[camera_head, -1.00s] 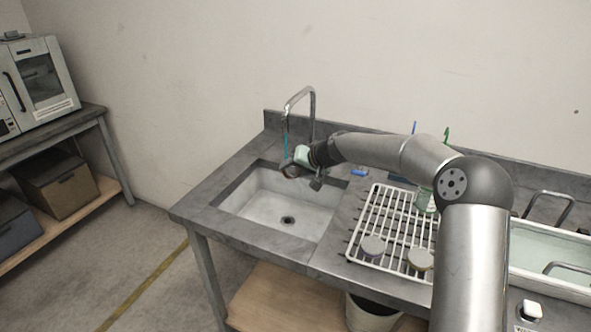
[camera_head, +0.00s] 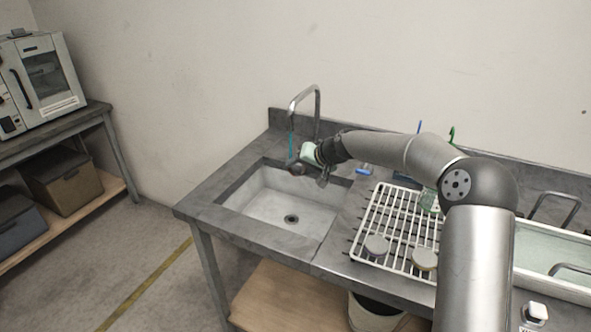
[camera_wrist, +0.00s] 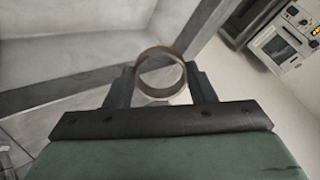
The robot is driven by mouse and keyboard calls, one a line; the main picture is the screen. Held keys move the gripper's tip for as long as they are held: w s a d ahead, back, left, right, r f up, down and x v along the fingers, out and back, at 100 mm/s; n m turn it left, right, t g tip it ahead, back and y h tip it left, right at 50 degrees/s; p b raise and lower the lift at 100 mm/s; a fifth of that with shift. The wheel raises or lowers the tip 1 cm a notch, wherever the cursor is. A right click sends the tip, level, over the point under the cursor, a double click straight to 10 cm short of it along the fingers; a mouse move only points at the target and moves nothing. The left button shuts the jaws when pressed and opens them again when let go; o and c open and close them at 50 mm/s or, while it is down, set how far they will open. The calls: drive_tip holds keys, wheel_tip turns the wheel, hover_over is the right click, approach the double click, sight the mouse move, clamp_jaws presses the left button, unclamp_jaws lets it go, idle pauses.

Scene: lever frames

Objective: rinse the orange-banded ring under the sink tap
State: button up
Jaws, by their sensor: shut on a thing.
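My gripper (camera_head: 301,165) is over the back part of the sink (camera_head: 290,207), near the tap (camera_head: 316,112). In the wrist view my gripper (camera_wrist: 161,82) is shut on a ring (camera_wrist: 160,54), with one finger on each side of it. The ring looks brownish, and its opening faces the camera; an orange band cannot be made out clearly. In the head view the ring is small and dark at the fingertips. A thin blue stream (camera_head: 291,140) comes down from the tap's spout and ends near the ring. Whether it touches the ring cannot be told.
A white wire rack (camera_head: 398,235) with two round pieces stands right of the sink. A blue-handled item (camera_head: 362,170) lies behind the rack. A tray of pale liquid (camera_head: 555,250) is at far right. The counter left of the sink is clear.

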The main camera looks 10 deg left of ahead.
drive_tip(key=shift+s+a, duration=0.25)
drive_tip(key=shift+s, duration=0.05)
drive_tip(key=shift+w+d, duration=0.1)
drive_tip(key=shift+w+d, duration=0.3)
drive_tip(key=shift+w, duration=0.1)
drive_tip(key=s+d+b, duration=0.5)
drive_tip(key=d, duration=0.1)
drive_tip(key=shift+d+b, duration=0.15)
drive_tip(key=shift+b, duration=0.2)
idle(0.5)
idle(1.2)
drive_tip(key=v, duration=0.6)
drive_tip(key=shift+d, duration=0.2)
